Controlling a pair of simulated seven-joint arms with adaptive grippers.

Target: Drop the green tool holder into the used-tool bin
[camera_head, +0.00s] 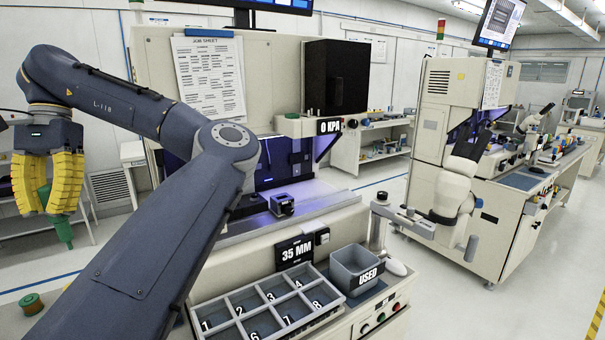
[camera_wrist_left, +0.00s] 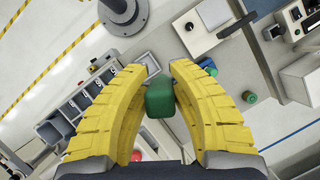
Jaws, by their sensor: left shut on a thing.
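My left gripper (camera_head: 48,203), with yellow fingers, is at the far left of the head view, raised and pointing down. It is shut on the green tool holder (camera_head: 62,232), whose tapered end hangs below the fingers. In the left wrist view the green tool holder (camera_wrist_left: 160,100) sits between the two yellow fingers (camera_wrist_left: 158,82). The used-tool bin (camera_head: 354,262) is a grey open box labelled USED, on the bench at lower centre, well to the right of the gripper. No contents show in it. My right gripper is not in view.
A grey tray (camera_head: 262,312) with numbered compartments lies left of the bin. A 35 MM sign (camera_head: 294,251) and the bonder stage (camera_head: 282,205) stand behind it. A post-mounted fixture (camera_head: 378,222) rises near the bin. A green knob-like thing (camera_head: 31,300) sits at lower left.

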